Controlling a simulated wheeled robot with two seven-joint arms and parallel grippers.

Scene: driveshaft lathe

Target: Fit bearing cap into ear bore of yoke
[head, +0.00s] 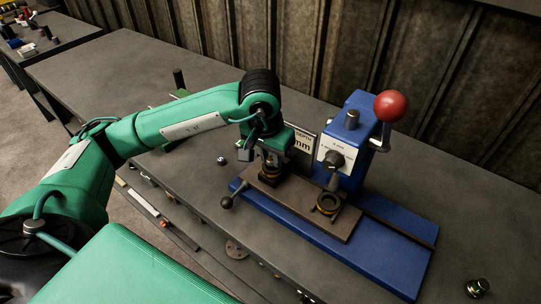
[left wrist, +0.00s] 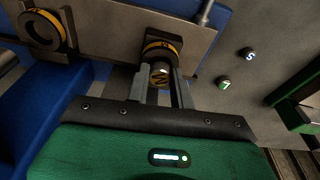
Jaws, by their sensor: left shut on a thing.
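My left gripper (head: 272,158) points down over the left of two ear bores on the press sled. In the left wrist view the gripper (left wrist: 161,88) is shut on a small brass-coloured bearing cap (left wrist: 160,75) with dark marks. The cap is right by the yellow-ringed ear (left wrist: 162,46); whether it is inside the bore or just outside, I cannot tell. That ear also shows in the head view (head: 268,180), partly under the gripper. The other yellow-ringed ear (head: 328,204) stands to its right with its bore open; it also shows in the left wrist view (left wrist: 42,30). My right gripper is not in view.
A blue press (head: 353,145) with a red ball lever (head: 390,105) stands just right of the gripper. A sign (head: 302,143) stands behind. Small numbered pieces (head: 221,160) lie on the grey bench left of the press. A small dark round piece (head: 478,287) lies at front right.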

